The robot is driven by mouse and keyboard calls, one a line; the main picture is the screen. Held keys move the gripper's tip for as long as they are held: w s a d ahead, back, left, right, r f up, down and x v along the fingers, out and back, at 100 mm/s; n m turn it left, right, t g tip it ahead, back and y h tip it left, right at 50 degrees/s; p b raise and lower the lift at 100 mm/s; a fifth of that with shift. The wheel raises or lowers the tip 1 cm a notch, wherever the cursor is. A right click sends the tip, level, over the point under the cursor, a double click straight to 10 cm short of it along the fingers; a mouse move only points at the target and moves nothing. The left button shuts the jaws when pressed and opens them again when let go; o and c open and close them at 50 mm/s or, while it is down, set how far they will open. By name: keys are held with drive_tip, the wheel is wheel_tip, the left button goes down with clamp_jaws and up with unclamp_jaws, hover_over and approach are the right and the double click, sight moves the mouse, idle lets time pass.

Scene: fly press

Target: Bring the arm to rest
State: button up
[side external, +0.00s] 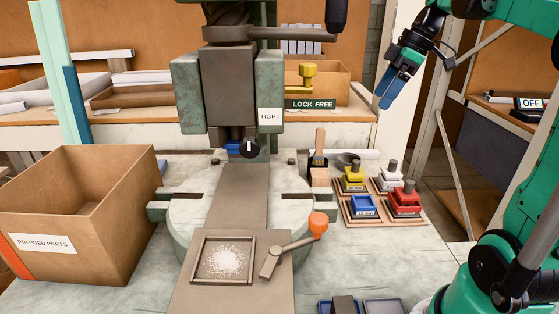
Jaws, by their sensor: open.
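My gripper (387,98) hangs in the air at the upper right, its blue fingers pointing down and to the left. It is open, with nothing seen between the fingers; the two fingers overlap from this side. It is well clear of the fly press (268,90), which stands to its left. My green arm runs along the right edge of the picture, partly out of frame.
An open box labelled PRESSED PARTS (100,190) stands at the left. Yellow, white, blue and red tools (404,200) sit in a wooden rack below my gripper. A lever with an orange knob (318,224) sticks out beside the front plate (185,290). A sign reads OFF (530,103).

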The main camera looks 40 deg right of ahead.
drive_tip(key=w+d+r+m+h, duration=0.1)
drive_tip(key=d+r+m+h, duration=0.2)
drive_tip(key=r+m, duration=0.5)
drive_tip(key=shift+w+d+r+m+h, duration=0.15)
drive_tip(key=shift+w+r+m+h, duration=0.45)
drive_tip(key=shift+m, duration=1.5)
drive_tip(key=shift+s+f, duration=0.2)
drive_tip(key=shift+f, duration=0.15)
drive_tip(key=shift+o, duration=0.6)
drive_tip(key=w+a+r+n+h, duration=0.1)
drive_tip(key=w+a+n, duration=0.3)
drive_tip(key=n, duration=1.2)
drive_tip(key=w+a+n, duration=0.2)
drive_tip(key=a+n, duration=0.3)
drive_tip(key=n, duration=1.2)
drive_tip(key=s+x, duration=0.1)
drive_tip(key=x, duration=0.8)
drive_tip(key=shift+g, duration=0.4)
